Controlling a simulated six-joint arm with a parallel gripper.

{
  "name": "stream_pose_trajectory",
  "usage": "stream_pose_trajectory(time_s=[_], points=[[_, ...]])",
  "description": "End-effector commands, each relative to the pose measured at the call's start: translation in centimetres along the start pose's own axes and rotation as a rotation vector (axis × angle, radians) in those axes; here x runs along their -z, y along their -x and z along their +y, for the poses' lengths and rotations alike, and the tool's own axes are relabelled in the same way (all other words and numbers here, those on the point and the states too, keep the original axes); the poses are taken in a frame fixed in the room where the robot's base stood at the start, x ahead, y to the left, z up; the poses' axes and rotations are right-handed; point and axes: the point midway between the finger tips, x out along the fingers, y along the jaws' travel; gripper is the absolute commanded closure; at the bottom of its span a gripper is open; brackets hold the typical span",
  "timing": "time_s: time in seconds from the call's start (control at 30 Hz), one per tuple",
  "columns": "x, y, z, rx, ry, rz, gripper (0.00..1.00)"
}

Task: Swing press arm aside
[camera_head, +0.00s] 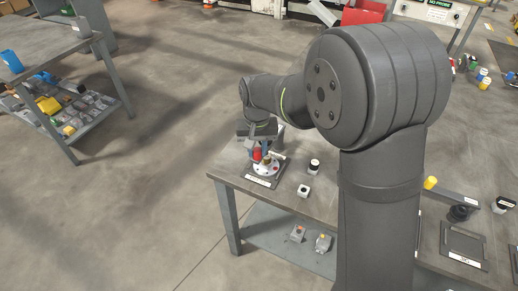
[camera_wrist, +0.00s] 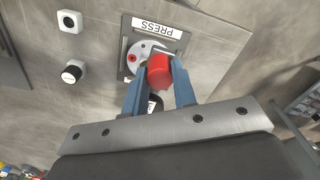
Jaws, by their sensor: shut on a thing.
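The press (camera_head: 267,168) stands near the left corner of the workbench, a pale round base on a dark plate with a label. In the wrist view the label (camera_wrist: 157,28) reads PRESS, upside down. The press arm ends in a red knob (camera_wrist: 163,70), which also shows in the head view (camera_head: 257,154). My gripper (camera_wrist: 163,73) is shut on the red knob, with a blue finger on each side of it. My fingers and the knob hide part of the press base (camera_wrist: 137,55) and most of the arm.
A black-topped button (camera_head: 314,166) and a white box with a dark button (camera_head: 304,191) stand right of the press on the workbench (camera_head: 228,177). A yellow cylinder (camera_head: 430,183) and a dark square tray (camera_head: 463,243) lie farther right. Another bench (camera_head: 40,45) stands far left.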

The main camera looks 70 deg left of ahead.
Motion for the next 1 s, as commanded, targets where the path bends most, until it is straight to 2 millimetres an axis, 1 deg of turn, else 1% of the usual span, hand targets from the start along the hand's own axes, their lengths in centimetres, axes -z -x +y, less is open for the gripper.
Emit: stream_pose_trajectory(time_s=[0.17, 0.37, 0.5, 0.7, 1.0], points=[[1.0, 0.0, -1.4, 0.001, -0.097, 0.001, 1.00], [2.9, 0.0, -3.3, 0.001, -0.268, 0.001, 1.00], [4.6, 0.0, -4.6, 0.002, -0.402, 0.001, 1.00], [7.3, 0.0, -5.9, 0.002, -0.593, 0.001, 1.00], [11.6, -0.1, -7.0, 0.002, -0.879, 0.001, 1.00]])
